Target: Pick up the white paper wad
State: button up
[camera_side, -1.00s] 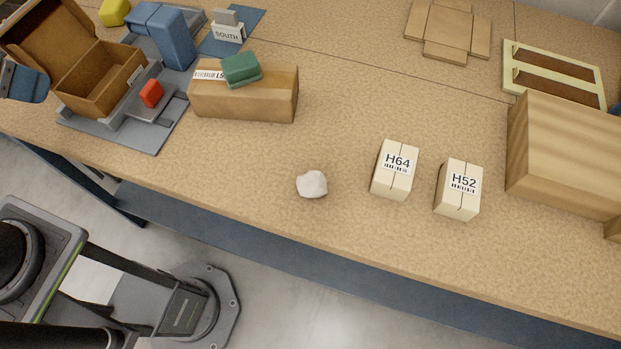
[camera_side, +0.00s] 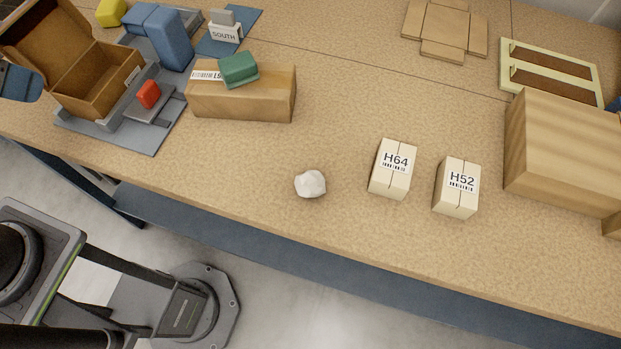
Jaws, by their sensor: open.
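The white paper wad (camera_side: 310,184) lies on the tan tabletop (camera_side: 240,165), near the table's front edge, in the side view. It is a small crumpled lump with clear tabletop around it. Nothing touches it. My gripper does not show in this view, so its place relative to the wad cannot be told.
Cartons H64 (camera_side: 392,169) and H52 (camera_side: 457,187) stand right of the wad. A long carton (camera_side: 240,99) with a green block (camera_side: 238,69) on top lies behind left. A large box (camera_side: 560,150) stands far right. An open carton (camera_side: 100,88) sits at left.

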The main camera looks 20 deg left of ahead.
jog(key=w+d+m+g, duration=0.1)
jog(key=w+d+m, duration=0.55)
jog(key=d, duration=0.35)
jog(key=m, duration=1.3)
send_near(307, 183)
jog(key=shift+h, duration=0.4)
jog(key=x, duration=0.5)
jog(key=shift+a+f, duration=0.2)
jog(key=shift+a, duration=0.1)
jog(key=shift+x, duration=2.8)
jog(key=shift+w, duration=0.1)
jog(key=shift+c, duration=0.4)
jog(key=c, duration=0.6)
